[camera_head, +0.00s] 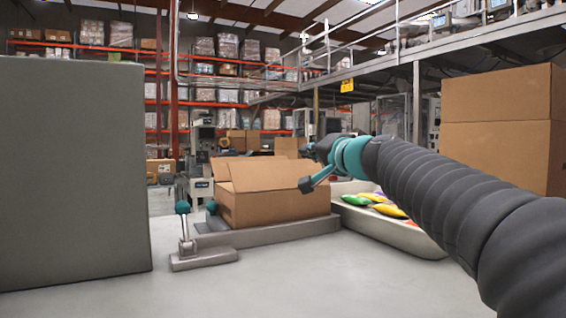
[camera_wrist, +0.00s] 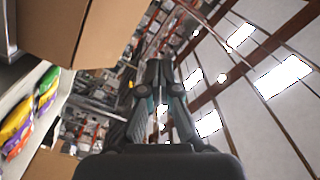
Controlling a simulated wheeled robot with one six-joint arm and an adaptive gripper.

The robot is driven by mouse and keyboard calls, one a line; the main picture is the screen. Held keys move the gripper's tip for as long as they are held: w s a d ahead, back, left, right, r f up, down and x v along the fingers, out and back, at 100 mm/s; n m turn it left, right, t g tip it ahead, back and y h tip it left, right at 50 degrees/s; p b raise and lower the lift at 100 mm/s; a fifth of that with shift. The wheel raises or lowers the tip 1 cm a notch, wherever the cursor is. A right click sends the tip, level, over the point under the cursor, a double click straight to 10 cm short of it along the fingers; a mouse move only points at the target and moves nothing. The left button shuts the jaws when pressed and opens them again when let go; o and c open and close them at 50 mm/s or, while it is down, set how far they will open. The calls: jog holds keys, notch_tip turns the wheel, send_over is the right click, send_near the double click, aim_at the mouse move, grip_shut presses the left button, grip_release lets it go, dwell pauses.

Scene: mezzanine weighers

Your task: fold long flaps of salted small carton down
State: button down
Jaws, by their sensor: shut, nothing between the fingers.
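The small brown carton (camera_head: 275,208) sits on a low grey platform in the middle of the head view. A broad flap (camera_head: 270,174) slopes across its top, and another flap edge shows at its left. My arm hides part of its right side, so I cannot tell how every flap stands. My gripper (camera_head: 312,151) is above the carton's right end, apart from it as far as I can tell. In the wrist view my gripper (camera_wrist: 163,66) is shut and empty, its fingers pointing towards racks and roof.
A bin (camera_head: 415,236) of coloured bags (camera_head: 385,209) stands right of the carton. Large stacked cartons (camera_head: 495,150) rise at the far right. A grey block (camera_head: 70,170) fills the left. A small lever fixture (camera_head: 203,257) stands in front. The near tabletop is clear.

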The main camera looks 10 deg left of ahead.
jog(key=n, duration=0.6)
jog(key=n+p, duration=0.5)
send_over(283, 175)
jog(key=v, duration=0.4)
jog(key=shift+w+a+f, duration=0.95)
jog(key=shift+w+f, duration=0.1)
jog(key=shift+w, duration=0.1)
jog(key=shift+w+a+f, duration=0.3)
jog(key=shift+w+f, duration=0.05)
jog(key=shift+f, duration=0.1)
